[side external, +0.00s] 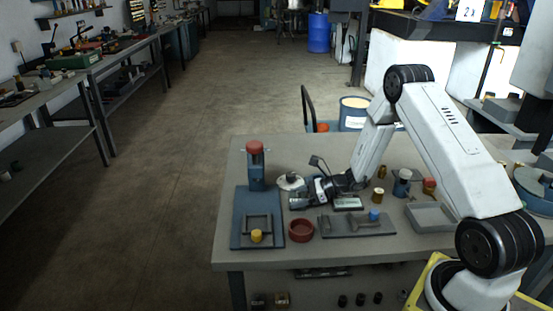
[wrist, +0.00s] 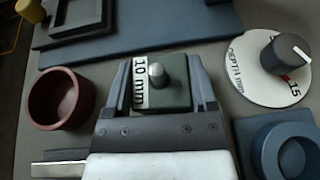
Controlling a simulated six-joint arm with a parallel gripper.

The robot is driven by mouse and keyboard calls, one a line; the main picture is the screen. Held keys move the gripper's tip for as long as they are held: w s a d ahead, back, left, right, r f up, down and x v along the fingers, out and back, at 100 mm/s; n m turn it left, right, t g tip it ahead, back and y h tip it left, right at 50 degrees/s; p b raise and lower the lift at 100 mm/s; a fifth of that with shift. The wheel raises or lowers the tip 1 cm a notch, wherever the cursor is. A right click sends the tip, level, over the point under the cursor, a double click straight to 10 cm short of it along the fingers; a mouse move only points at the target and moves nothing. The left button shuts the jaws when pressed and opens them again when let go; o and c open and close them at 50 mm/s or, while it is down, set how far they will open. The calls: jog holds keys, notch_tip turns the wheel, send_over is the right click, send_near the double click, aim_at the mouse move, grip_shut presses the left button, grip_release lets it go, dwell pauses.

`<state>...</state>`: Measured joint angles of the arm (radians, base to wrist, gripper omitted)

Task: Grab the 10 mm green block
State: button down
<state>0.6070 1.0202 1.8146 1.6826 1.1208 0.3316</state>
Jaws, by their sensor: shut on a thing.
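The 10 mm green block (wrist: 178,97) is dark green, with a white "10 mm" label along its left side and a rounded metal knob on top. It sits between the two fingers of my gripper (wrist: 160,84) in the wrist view, and the gripper is shut on it. In the side view my gripper (side external: 297,201) is low over the table, between the red bowl and the white dial. The block cannot be made out there, and I cannot tell whether it touches the table.
A dark red bowl (wrist: 62,99) lies left of the gripper, a white depth dial with a black knob (wrist: 268,66) right. A blue ring-shaped part (wrist: 284,146) is at lower right. A blue plate (side external: 240,213) and a grey tray (side external: 330,227) lie on the table (side external: 330,253).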

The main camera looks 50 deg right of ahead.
jog(key=shift+r, duration=0.2)
jog(key=shift+r, duration=0.8)
jog(key=s+a+r, duration=0.3)
jog(key=s+r, duration=0.8)
jog(key=s, duration=0.2)
jog(key=shift+s, duration=0.3)
jog(key=shift+a, duration=0.1)
